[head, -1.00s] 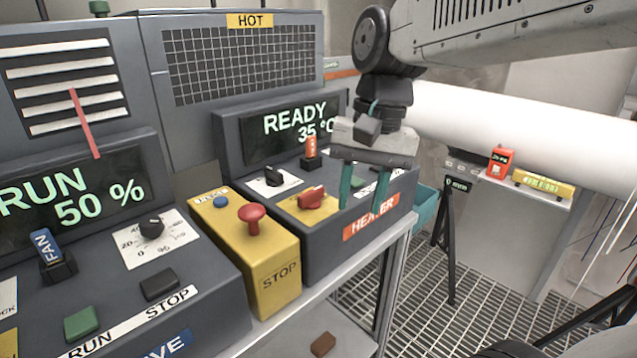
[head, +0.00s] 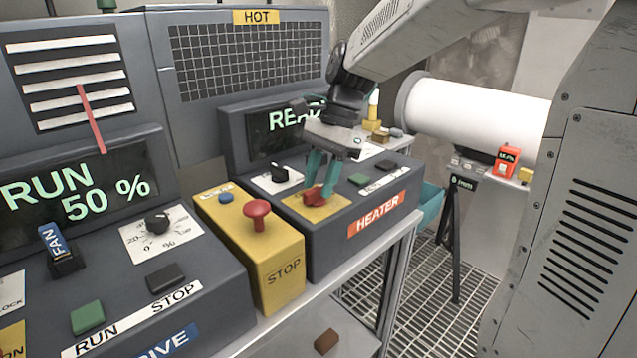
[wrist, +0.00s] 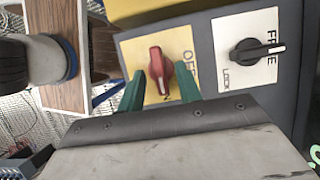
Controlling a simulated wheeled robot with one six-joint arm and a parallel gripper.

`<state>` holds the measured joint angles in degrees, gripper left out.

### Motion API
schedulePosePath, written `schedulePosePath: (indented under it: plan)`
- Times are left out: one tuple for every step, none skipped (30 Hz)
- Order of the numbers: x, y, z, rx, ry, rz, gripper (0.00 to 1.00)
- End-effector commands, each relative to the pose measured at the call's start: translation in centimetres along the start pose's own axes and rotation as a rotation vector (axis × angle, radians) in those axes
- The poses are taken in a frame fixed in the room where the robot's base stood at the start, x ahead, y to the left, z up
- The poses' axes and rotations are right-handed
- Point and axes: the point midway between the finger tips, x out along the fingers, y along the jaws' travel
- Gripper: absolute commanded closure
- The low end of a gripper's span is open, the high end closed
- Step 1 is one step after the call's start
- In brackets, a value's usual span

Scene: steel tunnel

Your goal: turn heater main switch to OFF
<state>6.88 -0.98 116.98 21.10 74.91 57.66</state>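The heater main switch (head: 315,198) is a red rotary knob on a yellow plate (head: 300,207) on top of the grey heater box. In the wrist view the red knob (wrist: 160,72) stands between my teal fingers, near their tips. Letters that look like "OFF" (wrist: 190,62) are printed on the plate right of the knob. The knob's handle lies roughly up and down in the wrist view. My gripper (head: 321,186) is over the switch, its fingers open on either side of the knob. Gaps show on both sides in the wrist view (wrist: 160,90). The fingers partly hide the knob in the head view.
A black knob (head: 280,173) on a white plate sits left of the switch. Left of the heater box is a yellow box with a red STOP button (head: 257,213). Green (head: 358,180) and dark (head: 386,165) buttons sit to the right. My gripper partly hides the READY display (head: 285,120).

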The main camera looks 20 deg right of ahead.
Motion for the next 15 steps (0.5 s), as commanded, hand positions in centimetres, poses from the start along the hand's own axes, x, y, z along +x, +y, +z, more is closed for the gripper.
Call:
schedulePosePath:
  plan:
    - [0.45,0.02,0.04,-0.001,-0.001,0.002,0.65]
    - [0.65,0.02,0.04,-0.001,0.0,0.002,0.65]
    - [0.86,0.02,0.03,-0.001,0.0,0.001,0.65]
    - [0.97,0.02,0.02,-0.001,0.0,0.001,0.65]
    - [1.04,0.03,0.02,-0.001,0.0,0.001,0.65]
    - [1.09,0.03,0.01,-0.001,0.0,0.0,0.65]
    - [1.11,0.03,0.01,-0.001,0.001,0.0,0.65]
    - [1.1,0.02,0.01,-0.001,0.001,0.0,0.65]
    - [1.09,0.02,0.0,-0.001,0.001,0.0,0.65]
    - [1.09,0.02,0.0,-0.001,0.001,0.0,0.65]
    - [1.08,0.03,0.0,-0.001,0.0,0.0,0.65]
    - [1.08,0.03,0.0,-0.001,0.001,0.0,0.68]
    - [1.07,0.03,0.0,-0.001,0.001,0.0,0.77]
    - [1.07,0.03,0.0,-0.001,0.0,0.0,0.85]
    - [1.06,0.03,0.0,-0.001,0.0,0.0,0.96]
